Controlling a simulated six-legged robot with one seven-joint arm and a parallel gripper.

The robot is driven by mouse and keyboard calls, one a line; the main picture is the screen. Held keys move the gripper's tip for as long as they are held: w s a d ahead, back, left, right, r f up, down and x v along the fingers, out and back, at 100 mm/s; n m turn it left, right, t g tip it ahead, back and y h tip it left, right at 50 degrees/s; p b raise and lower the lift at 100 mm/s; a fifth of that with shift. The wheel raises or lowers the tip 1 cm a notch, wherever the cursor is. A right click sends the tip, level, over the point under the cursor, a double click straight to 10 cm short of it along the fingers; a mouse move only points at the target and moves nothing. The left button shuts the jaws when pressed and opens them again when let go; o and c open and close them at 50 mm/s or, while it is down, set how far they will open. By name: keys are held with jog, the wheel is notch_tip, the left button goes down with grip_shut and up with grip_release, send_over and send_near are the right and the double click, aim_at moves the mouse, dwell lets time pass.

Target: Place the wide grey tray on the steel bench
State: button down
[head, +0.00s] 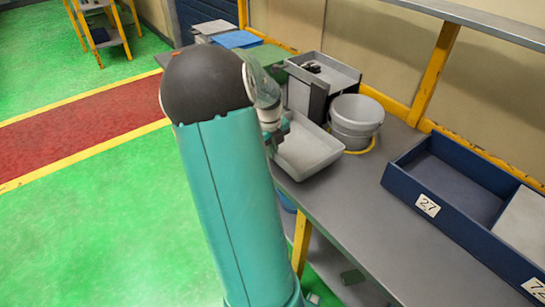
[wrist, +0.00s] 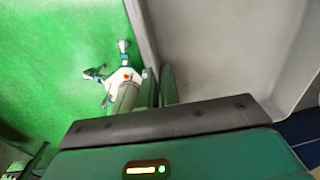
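The wide grey tray (head: 308,153) is upright or nearly so at the front edge of the steel bench (head: 345,215), left of the bucket. I cannot tell whether its underside touches the bench. My gripper (head: 275,130) is at the tray's left side, partly hidden behind my own teal arm. In the wrist view the fingers (wrist: 159,86) stand on both sides of the tray's wall and look closed on it. The tray's pale inside (wrist: 215,50) fills the right of that view and looks empty.
A grey bucket (head: 355,120) with a yellow hose or cable around its base stands close to the tray's right. Behind is a grey box (head: 322,72). A blue divided bin (head: 462,190) lies farther right. Bare bench lies between. Green floor (head: 80,235) is left.

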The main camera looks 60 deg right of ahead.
jog(key=shift+f, duration=1.4)
jog(key=shift+f, duration=0.1)
jog(key=c, duration=1.6)
grip_release()
jog(key=shift+f, duration=0.1)
notch_tip(320, 180, up, 12)
jog(key=a, duration=0.1)
jog(key=w+a+r+n+t+y, duration=0.1)
jog(key=w+a+r+n+t, duration=0.2)
jog(key=a+n, duration=0.8)
jog(key=w+a+r+n, duration=0.4)
jog(key=a+n, duration=0.4)
jog(key=a, duration=0.5)
jog(key=s+a+n+t, duration=0.1)
jog(key=s+a+n, duration=0.1)
jog(key=a+n, duration=0.4)
jog(key=s+a+r+n+t, duration=0.1)
jog(key=s+a+n, duration=0.1)
jog(key=a+n, duration=0.5)
jog(key=s+a+n+t, duration=0.1)
jog(key=s+a+n, duration=0.2)
jog(key=a+n, duration=0.3)
jog(key=shift+a+r+n, duration=0.1)
jog(key=shift+a+n, duration=0.1)
jog(key=shift+n, duration=0.45)
jog(key=shift+a+r+n, duration=0.1)
jog(key=shift+a+n, duration=0.05)
jog(key=shift+n, duration=0.5)
